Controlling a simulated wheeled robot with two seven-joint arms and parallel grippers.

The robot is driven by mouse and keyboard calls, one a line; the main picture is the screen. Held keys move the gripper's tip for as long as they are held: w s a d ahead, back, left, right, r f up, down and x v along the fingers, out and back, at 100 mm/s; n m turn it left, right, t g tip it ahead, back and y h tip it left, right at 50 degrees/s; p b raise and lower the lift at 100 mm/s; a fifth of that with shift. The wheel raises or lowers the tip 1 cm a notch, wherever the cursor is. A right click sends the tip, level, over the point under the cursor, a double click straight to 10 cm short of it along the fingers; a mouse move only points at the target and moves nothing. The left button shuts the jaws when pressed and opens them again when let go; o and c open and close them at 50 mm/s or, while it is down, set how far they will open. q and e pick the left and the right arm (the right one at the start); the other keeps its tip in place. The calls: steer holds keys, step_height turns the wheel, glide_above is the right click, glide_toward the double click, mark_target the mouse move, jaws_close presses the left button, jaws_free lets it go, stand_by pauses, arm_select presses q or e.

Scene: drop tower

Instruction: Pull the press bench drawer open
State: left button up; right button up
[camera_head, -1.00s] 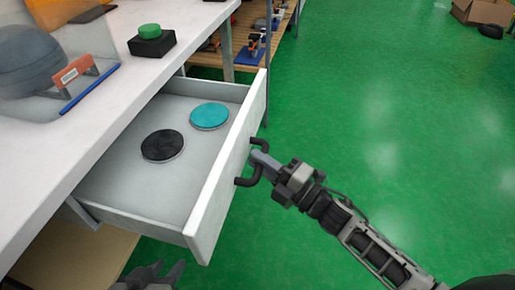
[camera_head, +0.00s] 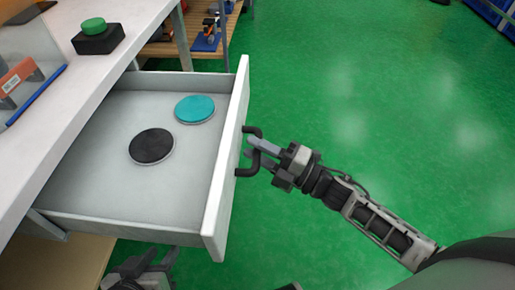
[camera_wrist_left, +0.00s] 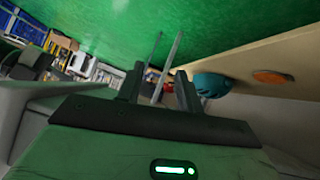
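The press bench drawer (camera_head: 120,190) stands pulled out from under the white bench top (camera_head: 90,75). Its white front panel (camera_head: 224,165) bears a dark bar handle (camera_head: 256,168). My right gripper (camera_head: 263,147) is at the handle, with its fingers closed around the bar; part of the grip is hidden. A black disc (camera_head: 152,146) and a teal disc (camera_head: 195,109) lie flat in the drawer. My left gripper (camera_head: 145,272) is low at the bottom edge, in front of the bench and below the drawer. In the left wrist view its fingers (camera_wrist_left: 158,88) are apart, with nothing between them.
A black box with a green button (camera_head: 95,35) and an orange-and-blue fixture (camera_head: 25,85) stand on the bench top. A wooden shelf (camera_head: 165,48) with tools is behind. The green floor (camera_head: 380,110) to the right is clear.

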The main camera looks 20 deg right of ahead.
steer(key=shift+o, duration=0.2)
steer(key=v, duration=1.6)
